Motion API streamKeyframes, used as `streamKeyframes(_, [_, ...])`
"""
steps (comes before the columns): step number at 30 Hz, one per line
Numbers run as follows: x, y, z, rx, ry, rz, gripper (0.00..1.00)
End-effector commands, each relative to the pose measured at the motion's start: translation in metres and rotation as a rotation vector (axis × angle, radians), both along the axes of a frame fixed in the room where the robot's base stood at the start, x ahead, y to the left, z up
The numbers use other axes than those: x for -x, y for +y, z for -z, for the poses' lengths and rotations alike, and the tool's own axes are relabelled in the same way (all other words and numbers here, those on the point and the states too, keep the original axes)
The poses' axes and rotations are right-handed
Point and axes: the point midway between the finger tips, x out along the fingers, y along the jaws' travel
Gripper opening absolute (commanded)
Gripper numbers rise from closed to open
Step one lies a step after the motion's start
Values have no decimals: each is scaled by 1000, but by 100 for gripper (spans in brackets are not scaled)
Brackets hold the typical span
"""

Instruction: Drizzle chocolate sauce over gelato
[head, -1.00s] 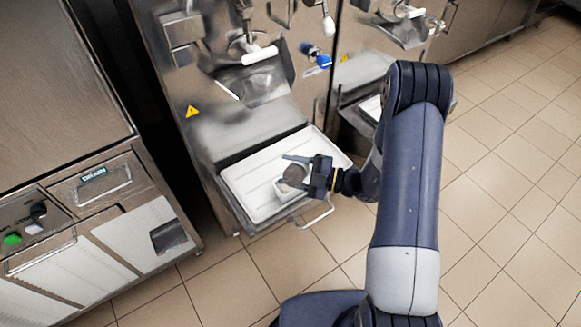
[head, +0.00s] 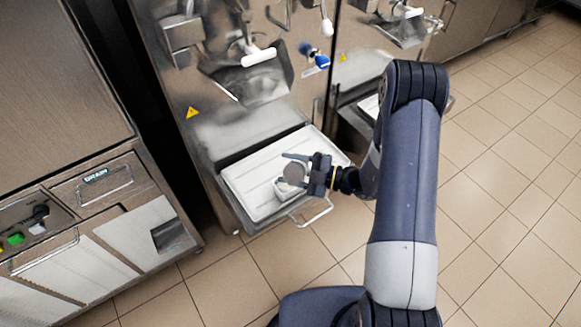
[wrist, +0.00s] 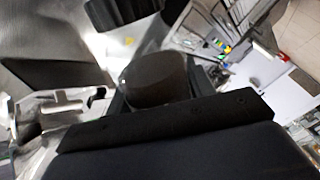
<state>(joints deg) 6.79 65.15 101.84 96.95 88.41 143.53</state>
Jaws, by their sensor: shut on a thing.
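My gripper (head: 300,173) is shut on a dark, rounded thing (head: 293,173), which may be the chocolate sauce container; no label can be read. In the wrist view the held thing (wrist: 155,78) shows as a smooth dark brown form between the fingers. A small white tub (head: 285,189) shows just below it in the head view, over the white tray. The held thing and my gripper partly cover the tub. I cannot tell whether they touch, and I see neither gelato nor flowing sauce.
The white tray (head: 250,190) sits at the front of a steel batch freezer (head: 215,90), with a wire handle (head: 315,213) in front. A white-handled spout (head: 258,57) is above it. A steel cabinet (head: 100,190) stands left. Tiled floor (head: 500,220) is clear at right.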

Motion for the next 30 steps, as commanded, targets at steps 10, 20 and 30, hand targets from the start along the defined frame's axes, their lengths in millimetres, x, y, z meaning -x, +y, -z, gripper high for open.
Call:
streamKeyframes(10, [1, 2, 0, -1, 0, -1, 23])
streamKeyframes(20, [8, 12, 0, -1, 0, -2, 23])
streamKeyframes(30, [15, 22, 0, -1, 1, -1, 23])
